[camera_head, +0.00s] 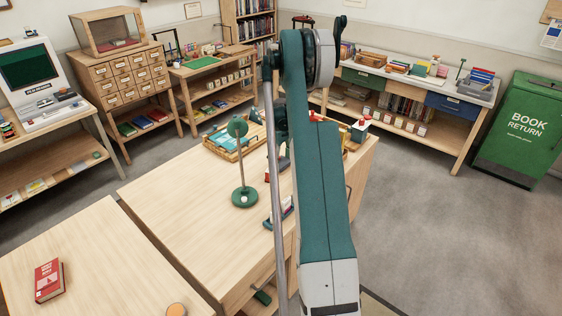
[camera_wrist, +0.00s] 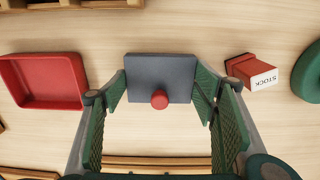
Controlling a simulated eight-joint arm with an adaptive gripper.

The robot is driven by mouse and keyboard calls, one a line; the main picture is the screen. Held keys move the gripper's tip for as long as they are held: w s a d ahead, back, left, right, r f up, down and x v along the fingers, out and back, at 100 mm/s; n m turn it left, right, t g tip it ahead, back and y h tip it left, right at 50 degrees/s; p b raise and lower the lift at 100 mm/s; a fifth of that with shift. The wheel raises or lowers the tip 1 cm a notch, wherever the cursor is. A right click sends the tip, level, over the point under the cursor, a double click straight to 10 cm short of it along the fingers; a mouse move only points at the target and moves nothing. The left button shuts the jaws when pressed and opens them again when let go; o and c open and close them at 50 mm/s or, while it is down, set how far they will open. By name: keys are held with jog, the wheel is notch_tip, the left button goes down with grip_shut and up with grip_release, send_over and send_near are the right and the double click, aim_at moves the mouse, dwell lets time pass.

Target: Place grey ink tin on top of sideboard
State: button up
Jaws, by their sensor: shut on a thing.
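In the wrist view a flat dark grey tin (camera_wrist: 160,68) with a round red knob lies between the pads of my gripper (camera_wrist: 162,88). It looks like the grey ink tin, and the pads are closed against its two sides. Pale wood shows below it; I cannot tell whether it touches that surface. In the head view my arm hides the tin and most of the gripper, above the large table (camera_head: 170,205). A long wooden unit (camera_head: 455,150) with a green and a blue drawer stands at the back right, apparently the sideboard. Its top holds several items.
In the wrist view a red tray (camera_wrist: 42,82) lies left of the tin, and a red block labelled STOCK (camera_wrist: 262,79) lies right. A green lamp (camera_head: 243,195) stands on the large table. A green book return bin (camera_head: 520,130) stands far right. Floor (camera_head: 440,235) is open between.

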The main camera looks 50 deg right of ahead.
aim_at(281, 162)
jog(key=shift+f, duration=0.15)
jog(key=o, duration=1.2)
notch_tip(281, 162, up, 12)
jog(key=shift+r+p, duration=0.2)
jog(key=shift+p, duration=0.2)
